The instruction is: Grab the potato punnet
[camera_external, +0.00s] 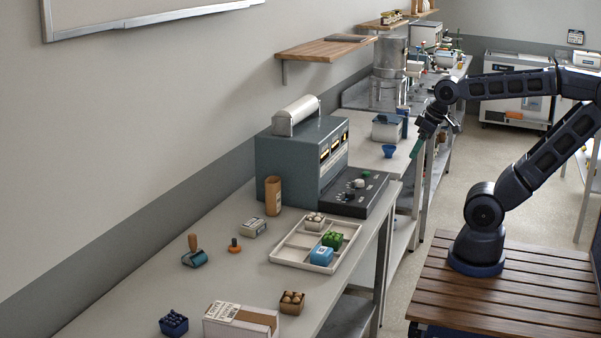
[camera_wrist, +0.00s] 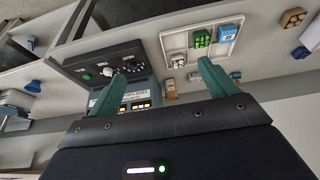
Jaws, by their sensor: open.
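A small brown punnet of tan, round items (camera_external: 292,302), which look like potatoes, sits on the bench near its front edge, beside a cardboard box. It also shows at the upper right of the wrist view (camera_wrist: 293,17). My gripper (camera_external: 416,148) is raised at the far end of the bench, well away from this punnet. In the wrist view my gripper (camera_wrist: 158,85) has its two green fingers spread wide with nothing between them.
A white divided tray (camera_external: 276,256) holds a pale-filled punnet (camera_external: 315,221), a green punnet (camera_external: 332,240) and a blue one (camera_external: 321,256). A grey machine (camera_external: 285,165) stands behind it. The box (camera_external: 240,321) and a dark-berry punnet (camera_external: 173,323) are at the near end.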

